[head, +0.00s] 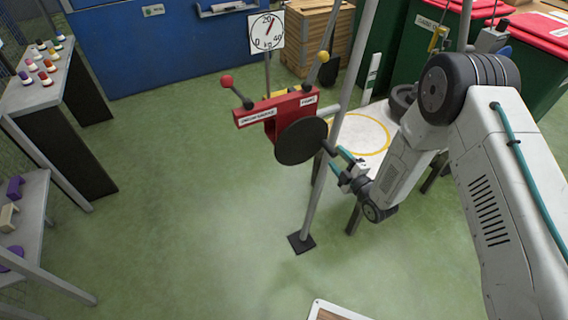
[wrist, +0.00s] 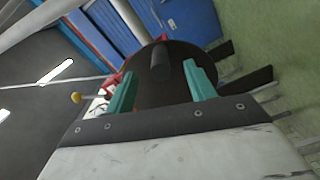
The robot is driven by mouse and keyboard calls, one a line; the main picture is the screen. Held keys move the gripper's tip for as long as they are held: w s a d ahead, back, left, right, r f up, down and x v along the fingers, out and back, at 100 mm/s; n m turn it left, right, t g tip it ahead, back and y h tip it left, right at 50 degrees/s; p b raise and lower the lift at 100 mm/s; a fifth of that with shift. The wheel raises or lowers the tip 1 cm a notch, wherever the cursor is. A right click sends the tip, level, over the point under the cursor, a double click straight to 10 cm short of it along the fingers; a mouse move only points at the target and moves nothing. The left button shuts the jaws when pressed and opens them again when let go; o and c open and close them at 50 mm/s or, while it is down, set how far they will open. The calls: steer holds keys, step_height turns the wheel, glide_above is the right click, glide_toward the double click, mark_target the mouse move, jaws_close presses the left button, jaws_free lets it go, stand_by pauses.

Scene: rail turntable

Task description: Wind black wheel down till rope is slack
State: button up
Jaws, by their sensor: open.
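The black wheel (head: 298,141) is a flat disc on the front of a red winch housing (head: 270,111) on a grey post. A short dark handle (head: 328,148) sticks out from its right side. My gripper (head: 341,164) is open just beside this handle, with its teal fingers pointing at the wheel. In the wrist view the wheel (wrist: 190,93) fills the space beyond the fingers, and its handle (wrist: 160,66) shows between the open fingers (wrist: 160,76), apart from both. I cannot make out the rope in either view.
Two levers, red-knobbed (head: 226,81) and yellow-knobbed (head: 323,57), rise from the housing. A dial (head: 267,31) stands behind. A white table with a yellow ring (head: 376,151) is right of the post. Left benches (head: 48,94) hold small coloured pieces. The green floor at centre left is clear.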

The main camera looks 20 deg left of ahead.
steer(key=shift+v, duration=1.85)
